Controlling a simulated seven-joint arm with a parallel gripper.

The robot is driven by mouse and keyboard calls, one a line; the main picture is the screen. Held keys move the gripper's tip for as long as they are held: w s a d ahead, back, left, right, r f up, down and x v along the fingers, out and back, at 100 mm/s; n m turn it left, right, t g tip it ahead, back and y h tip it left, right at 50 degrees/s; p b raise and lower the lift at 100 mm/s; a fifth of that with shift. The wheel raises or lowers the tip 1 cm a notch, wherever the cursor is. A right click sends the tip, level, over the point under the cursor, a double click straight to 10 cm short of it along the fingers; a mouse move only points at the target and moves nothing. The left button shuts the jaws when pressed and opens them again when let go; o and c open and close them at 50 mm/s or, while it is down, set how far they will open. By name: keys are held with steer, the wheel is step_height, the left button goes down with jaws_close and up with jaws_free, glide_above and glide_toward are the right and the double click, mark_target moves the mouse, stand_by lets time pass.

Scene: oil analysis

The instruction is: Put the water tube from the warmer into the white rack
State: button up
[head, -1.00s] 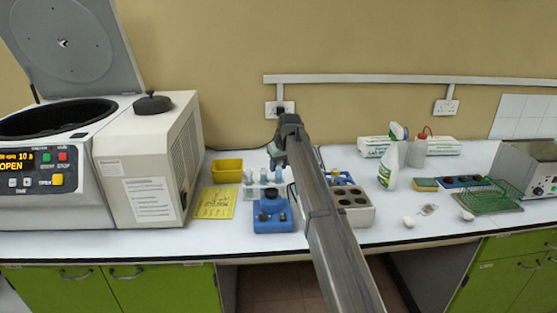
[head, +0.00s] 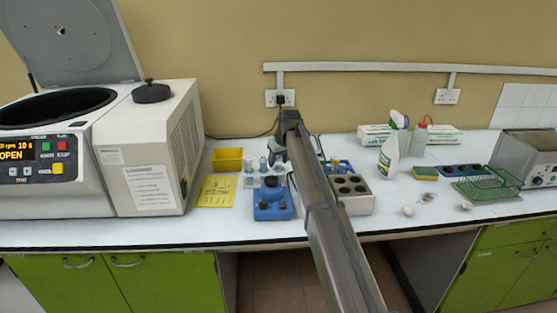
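The white rack (head: 249,182) stands left of centre on the bench, behind a blue device, with several pale-capped tubes in it. My gripper (head: 274,157) is low over the right part of the rack. It is small and partly covered by my own arm, so its fingers and anything between them are unclear. The warmer seems to be the grey block with dark round wells (head: 352,190), just right of my arm. No tube is visible standing in its wells. I cannot pick out which tube is the water tube.
The blue device (head: 272,202) with a dark top stands right in front of the rack. A yellow tray (head: 228,159) and yellow sheet (head: 215,191) lie left, beside the open centrifuge (head: 60,145). Right are a spray bottle (head: 390,155) and a green wire rack (head: 488,184).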

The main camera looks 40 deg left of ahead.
steer(key=shift+o, duration=1.4)
steer(key=v, duration=1.4)
steer(key=shift+f, duration=0.1)
